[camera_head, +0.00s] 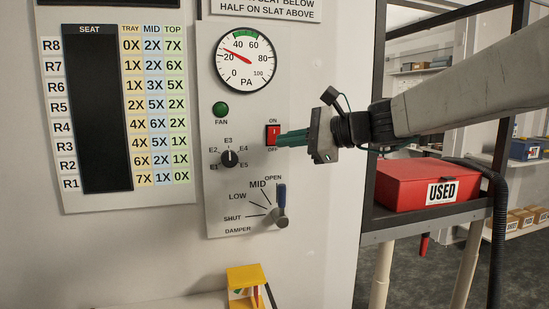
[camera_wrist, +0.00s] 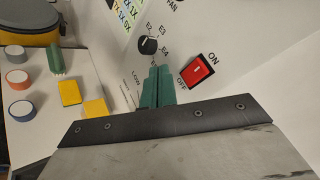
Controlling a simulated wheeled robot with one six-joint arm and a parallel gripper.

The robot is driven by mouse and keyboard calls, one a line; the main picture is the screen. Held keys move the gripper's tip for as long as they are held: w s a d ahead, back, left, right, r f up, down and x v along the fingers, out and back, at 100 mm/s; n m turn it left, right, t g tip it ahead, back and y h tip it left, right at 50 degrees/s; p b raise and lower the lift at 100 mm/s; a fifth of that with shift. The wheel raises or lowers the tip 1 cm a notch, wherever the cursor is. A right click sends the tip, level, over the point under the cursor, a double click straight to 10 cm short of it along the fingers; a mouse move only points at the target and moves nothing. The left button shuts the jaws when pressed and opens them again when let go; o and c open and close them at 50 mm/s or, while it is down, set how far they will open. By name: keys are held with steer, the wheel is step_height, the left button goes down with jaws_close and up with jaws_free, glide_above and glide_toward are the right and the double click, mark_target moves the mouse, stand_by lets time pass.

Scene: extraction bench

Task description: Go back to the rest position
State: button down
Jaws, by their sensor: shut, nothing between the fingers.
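My gripper (camera_head: 283,139) reaches in from the right in the head view, its green fingers shut and empty. The fingertips are at the red ON/OFF switch (camera_head: 272,134); I cannot tell whether they touch it. In the wrist view the closed green fingers (camera_wrist: 157,88) point at the panel between the black selector knob (camera_wrist: 148,45) and the red switch (camera_wrist: 197,71).
The control panel (camera_head: 216,180) carries a gauge (camera_head: 246,60), green fan lamp (camera_head: 220,109) and damper lever (camera_head: 281,205). A red USED box (camera_head: 410,178) sits on a shelf under my arm. Yellow blocks (camera_wrist: 69,92) and rolls (camera_wrist: 17,77) lie on the bench.

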steer(key=s+d+f+n+g+h, duration=0.3)
steer(key=s+d+f+n, duration=0.1)
steer(key=s+f, duration=0.35)
steer(key=s+d+f+n+g+h, duration=0.25)
steer(key=s+f+n, duration=0.25)
steer(key=s+f, duration=0.25)
steer(key=s+d+f+n+h, duration=0.2)
steer(key=s+d+f+h, duration=0.1)
steer(key=s+d, duration=0.5)
steer(key=s+d+f+n+h, duration=0.2)
steer(key=s+d+f+h, duration=0.2)
steer(key=s+d, duration=0.5)
steer(key=shift+s+d+f+n+h, duration=0.25)
steer(key=shift+s+n+h, duration=0.15)
steer(key=shift+s+h, duration=0.4)
